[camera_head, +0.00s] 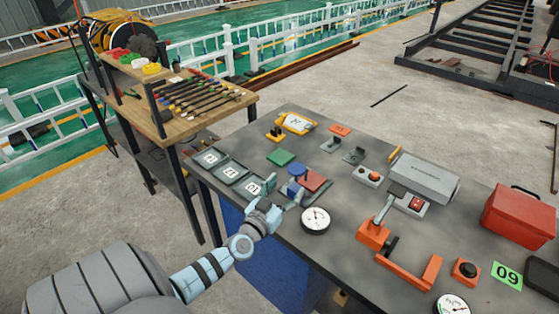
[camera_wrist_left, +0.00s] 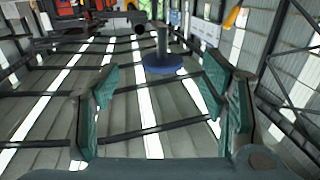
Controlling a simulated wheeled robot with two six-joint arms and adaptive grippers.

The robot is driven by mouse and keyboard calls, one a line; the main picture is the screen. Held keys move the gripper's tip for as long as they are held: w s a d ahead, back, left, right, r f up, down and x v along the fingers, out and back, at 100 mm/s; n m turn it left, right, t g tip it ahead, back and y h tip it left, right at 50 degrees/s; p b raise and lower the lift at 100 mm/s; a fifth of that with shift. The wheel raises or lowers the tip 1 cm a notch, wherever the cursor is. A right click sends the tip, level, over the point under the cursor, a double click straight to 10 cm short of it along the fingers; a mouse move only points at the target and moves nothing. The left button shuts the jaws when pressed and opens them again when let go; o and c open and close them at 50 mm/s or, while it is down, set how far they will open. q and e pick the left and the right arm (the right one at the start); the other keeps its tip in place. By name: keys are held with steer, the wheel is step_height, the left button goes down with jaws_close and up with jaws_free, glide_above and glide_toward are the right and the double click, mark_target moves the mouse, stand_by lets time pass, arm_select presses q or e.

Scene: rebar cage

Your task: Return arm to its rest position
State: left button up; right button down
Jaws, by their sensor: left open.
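My left arm (camera_head: 205,272) reaches in from the lower left to the near edge of the dark table. Its gripper (camera_head: 283,190) is at the table edge, near a blue round piece (camera_head: 297,169) and a red block (camera_head: 313,181). In the left wrist view the two teal fingers of the gripper (camera_wrist_left: 160,105) stand wide apart with nothing between them. A blue disc with a grey post (camera_wrist_left: 164,62) shows beyond the fingertips; it may be the same blue piece. My right gripper is in neither view.
The table (camera_head: 345,230) carries numbered grey trays (camera_head: 230,172), a round gauge (camera_head: 316,220), an orange bracket (camera_head: 410,280), a grey box (camera_head: 424,177) and a red toolbox (camera_head: 518,217). A wooden tool bench (camera_head: 195,122) stands behind at left.

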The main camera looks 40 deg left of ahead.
arm_select(q)
steer(key=v, duration=0.4)
steer(key=shift+s, duration=0.2)
